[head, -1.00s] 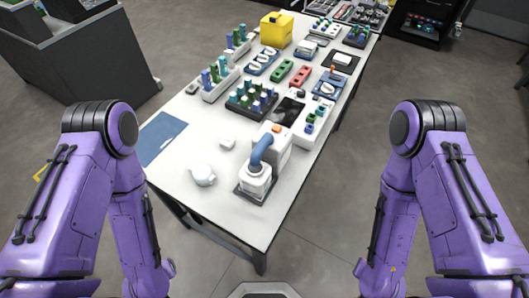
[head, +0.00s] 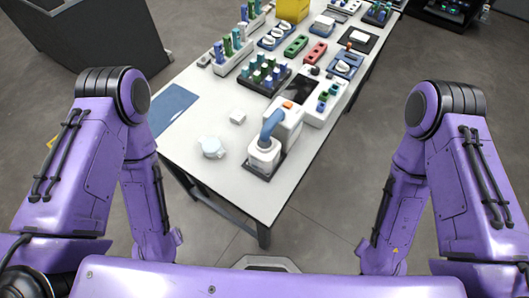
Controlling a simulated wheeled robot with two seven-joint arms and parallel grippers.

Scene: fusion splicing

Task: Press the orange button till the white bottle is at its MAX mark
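The white bottle (head: 264,157) stands upright on the dark base of a white dispenser (head: 291,126), near the table's front corner. A blue curved spout (head: 271,126) reaches down to the bottle's top. The orange button (head: 287,104) sits on top of the dispenser. The liquid level and the MAX mark are too small to make out. My two purple arms stand at the left and right of the table, apart from it. Neither gripper shows in the head view.
A white lidded jar (head: 212,147) and a small white block (head: 238,118) lie left of the dispenser. A blue mat (head: 172,104) lies at the table's left edge. Behind are a dark vial rack (head: 263,80) and a white device with a black screen (head: 299,90).

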